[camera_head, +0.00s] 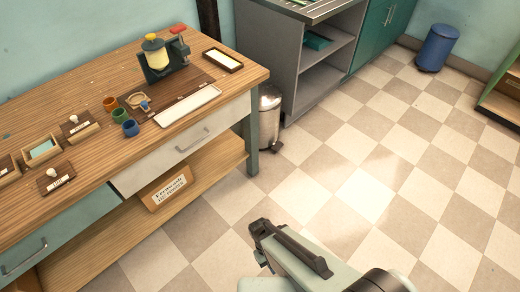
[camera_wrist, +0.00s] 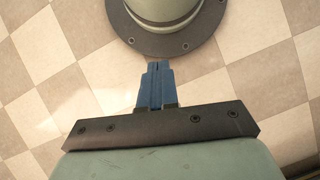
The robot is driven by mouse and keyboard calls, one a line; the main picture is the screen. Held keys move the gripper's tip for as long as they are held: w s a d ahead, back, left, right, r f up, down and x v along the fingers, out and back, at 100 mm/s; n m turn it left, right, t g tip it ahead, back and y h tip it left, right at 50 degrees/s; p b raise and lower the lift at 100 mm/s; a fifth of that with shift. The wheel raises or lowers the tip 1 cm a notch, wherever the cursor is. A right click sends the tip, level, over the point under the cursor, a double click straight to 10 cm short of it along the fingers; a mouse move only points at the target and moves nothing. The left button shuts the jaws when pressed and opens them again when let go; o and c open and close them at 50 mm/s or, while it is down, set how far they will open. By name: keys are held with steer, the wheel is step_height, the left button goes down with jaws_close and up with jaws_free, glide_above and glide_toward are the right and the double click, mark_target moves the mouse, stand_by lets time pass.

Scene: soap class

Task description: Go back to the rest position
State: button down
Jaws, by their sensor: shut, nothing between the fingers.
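My gripper (camera_wrist: 155,85) shows in the wrist view with its two blue fingers together and nothing between them. It points down over the checkered floor, near a round dark flange with bolts that is part of my own base. In the head view my arm (camera_head: 310,262) is folded low at the bottom centre, over the floor and to the right of the wooden table. The fingertips cannot be made out in the head view.
The wooden table (camera_head: 75,95) on the left holds a yellow-topped press (camera_head: 158,55), a white tray (camera_head: 188,105), small cups and boxes. A metal bin (camera_head: 269,105) stands behind its right end. A blue bin (camera_head: 437,47) is at the back right. The checkered floor (camera_head: 365,195) is clear.

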steer(key=s+d+f+m+g+y, duration=0.1)
steer(key=d+m+y, duration=0.2)
steer(key=d, duration=0.9)
steer(key=shift+s+f+m+g, duration=0.15)
steer(key=shift+m+g, duration=0.15)
steer(key=shift+m, duration=1.2)
